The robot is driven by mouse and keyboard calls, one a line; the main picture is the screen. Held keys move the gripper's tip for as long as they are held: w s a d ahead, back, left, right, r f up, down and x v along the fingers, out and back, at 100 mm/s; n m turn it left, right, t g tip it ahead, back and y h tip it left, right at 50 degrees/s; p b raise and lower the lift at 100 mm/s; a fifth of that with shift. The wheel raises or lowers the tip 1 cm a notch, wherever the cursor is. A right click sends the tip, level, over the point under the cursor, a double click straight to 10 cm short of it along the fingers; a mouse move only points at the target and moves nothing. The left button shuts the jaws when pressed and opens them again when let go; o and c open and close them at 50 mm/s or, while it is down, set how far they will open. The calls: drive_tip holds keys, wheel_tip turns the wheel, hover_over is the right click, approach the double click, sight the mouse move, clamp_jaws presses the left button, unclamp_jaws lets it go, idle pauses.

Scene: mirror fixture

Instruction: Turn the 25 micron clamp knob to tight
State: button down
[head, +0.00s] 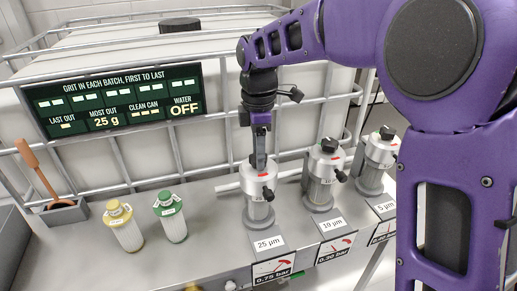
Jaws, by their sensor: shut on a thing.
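The 25 micron housing (259,208) is a grey cylinder with a white top, standing upright behind its "25 µm" label (268,243). My gripper (259,160) points down onto its top and is shut on the knob there; the fingers hide most of that knob. A small black side knob (268,194) shows at the front right of the same housing, apart from the fingers. A red mark shows on the white top. I cannot tell from this view how tight the clamp is.
The 10 µm housing (321,182) and 5 µm housing (376,160) stand to the right. A yellow-topped canister (125,229) and a green-topped one (172,220) stand left. A wooden-handled tool (38,170) sits in a grey holder. The sign (118,101) reads water OFF. My arm covers the right side.

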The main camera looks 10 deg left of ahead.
drive_tip(key=m+p, duration=0.2)
drive_tip(key=m, duration=0.1)
drive_tip(key=shift+r+m, duration=0.2)
drive_tip(key=shift+m, duration=0.1)
drive_tip(key=m+p, duration=0.2)
drive_tip(key=m, duration=0.2)
drive_tip(key=shift+m, duration=0.3)
drive_tip(key=m+p, duration=0.1)
drive_tip(key=m, duration=0.3)
drive_tip(key=shift+f+p, duration=0.1)
drive_tip(key=shift+p, duration=0.2)
drive_tip(key=m+p, duration=0.1)
drive_tip(key=m, duration=0.4)
drive_tip(key=m+p, duration=0.1)
drive_tip(key=m, duration=0.3)
drive_tip(key=shift+m, duration=0.3)
drive_tip(key=m+p, duration=0.1)
drive_tip(key=m, duration=0.3)
drive_tip(key=m+p, duration=0.1)
drive_tip(key=m, duration=0.3)
drive_tip(key=shift+m, duration=2.2)
